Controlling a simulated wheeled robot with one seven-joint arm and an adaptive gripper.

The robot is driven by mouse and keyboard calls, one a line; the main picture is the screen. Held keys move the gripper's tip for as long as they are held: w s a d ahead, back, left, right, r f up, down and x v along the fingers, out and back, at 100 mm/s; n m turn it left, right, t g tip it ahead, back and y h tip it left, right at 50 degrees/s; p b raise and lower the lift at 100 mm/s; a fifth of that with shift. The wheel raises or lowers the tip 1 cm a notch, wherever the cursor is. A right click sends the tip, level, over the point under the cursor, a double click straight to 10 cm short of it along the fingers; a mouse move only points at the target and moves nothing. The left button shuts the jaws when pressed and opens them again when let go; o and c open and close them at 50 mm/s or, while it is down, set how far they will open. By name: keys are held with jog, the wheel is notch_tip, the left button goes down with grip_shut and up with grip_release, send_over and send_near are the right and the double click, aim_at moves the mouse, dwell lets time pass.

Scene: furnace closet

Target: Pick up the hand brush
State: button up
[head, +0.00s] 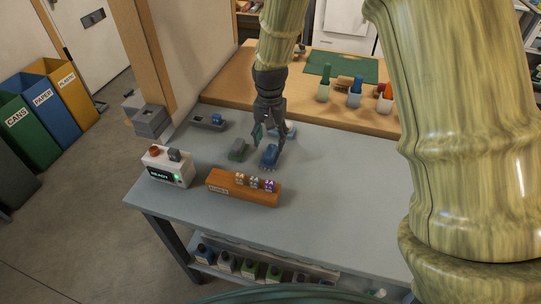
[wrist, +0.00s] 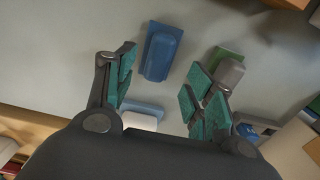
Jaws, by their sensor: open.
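My gripper (head: 267,141) is open and empty, pointing down over the grey table. In the wrist view its green-padded fingers (wrist: 161,80) are spread apart. A blue block-like piece (head: 269,156) lies just in front of it; in the wrist view this piece (wrist: 161,52) is beyond the fingertips, towards the gap. A green piece with a grey top (head: 238,150) lies to its left, and shows by the right finger in the wrist view (wrist: 229,73). A white-and-blue piece (head: 289,129) lies behind the gripper. I cannot tell for certain which is the hand brush.
An orange-brown block with small coloured pieces (head: 243,190) and a white box reading READY (head: 167,167) stand at the front. A dark tray (head: 208,122) lies back left. A wooden bench (head: 290,99) with cups stands behind. The table's right side is clear.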

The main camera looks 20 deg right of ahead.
aim_at(270, 150)
jog(key=shift+s+f+p, duration=0.15)
jog(key=shift+f+p, duration=0.7)
jog(key=shift+f, duration=1.8)
jog(key=shift+c, duration=0.2)
jog(key=c, duration=1.1)
jog(key=shift+r, duration=0.1)
jog(key=shift+r+b, duration=1.05)
jog(key=shift+r, duration=3.9)
